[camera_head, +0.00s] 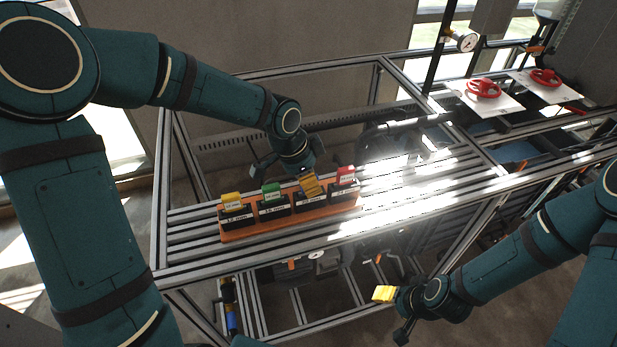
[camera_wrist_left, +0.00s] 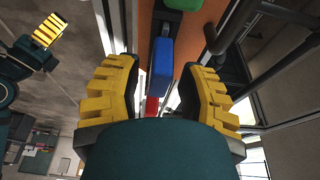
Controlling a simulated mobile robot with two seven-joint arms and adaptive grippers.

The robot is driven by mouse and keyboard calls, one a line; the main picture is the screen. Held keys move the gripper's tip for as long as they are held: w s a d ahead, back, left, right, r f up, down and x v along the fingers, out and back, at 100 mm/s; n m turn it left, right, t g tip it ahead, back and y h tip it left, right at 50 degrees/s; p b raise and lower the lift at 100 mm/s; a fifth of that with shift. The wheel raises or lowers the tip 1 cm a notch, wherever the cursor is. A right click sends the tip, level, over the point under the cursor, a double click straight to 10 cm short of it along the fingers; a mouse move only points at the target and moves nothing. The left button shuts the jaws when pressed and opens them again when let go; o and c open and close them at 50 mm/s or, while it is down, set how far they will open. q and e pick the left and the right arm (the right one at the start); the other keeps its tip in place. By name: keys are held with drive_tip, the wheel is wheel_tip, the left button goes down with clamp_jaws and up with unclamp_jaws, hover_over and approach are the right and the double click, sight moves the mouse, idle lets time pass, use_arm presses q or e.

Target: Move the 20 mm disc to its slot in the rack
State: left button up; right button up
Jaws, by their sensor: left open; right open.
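The orange rack (camera_head: 290,225) stands on the slatted table with labelled black slots in a row. A blue disc (camera_wrist_left: 161,68), apparently the 20 mm one, stands edge-on in the rack between the green and red ones in the left wrist view. My left gripper (camera_head: 311,185) is over the third slot, and its yellow fingers hide the blue disc in the head view. In the wrist view its open fingers (camera_wrist_left: 157,95) lie either side of the blue disc, with a gap visible. My right gripper (camera_head: 384,294) is open and empty, low in front of the table.
A yellow disc (camera_head: 231,200), a green disc (camera_head: 271,190) and a red disc (camera_head: 346,174) stand in the other slots. The slatted table (camera_head: 400,205) is bare to the right of the rack. Two red handwheels (camera_head: 484,88) on white plates sit at the back right.

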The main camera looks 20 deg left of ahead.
use_arm(q)
drive_tip(key=p+v, duration=0.1)
drive_tip(key=v, duration=0.1)
drive_tip(key=p+v, duration=0.4)
drive_tip(key=shift+w+d+r, duration=0.2)
drive_tip(key=shift+d+r, duration=0.1)
drive_tip(key=shift+r, duration=0.25)
drive_tip(key=shift+f, duration=0.1)
drive_tip(key=v, duration=1.2)
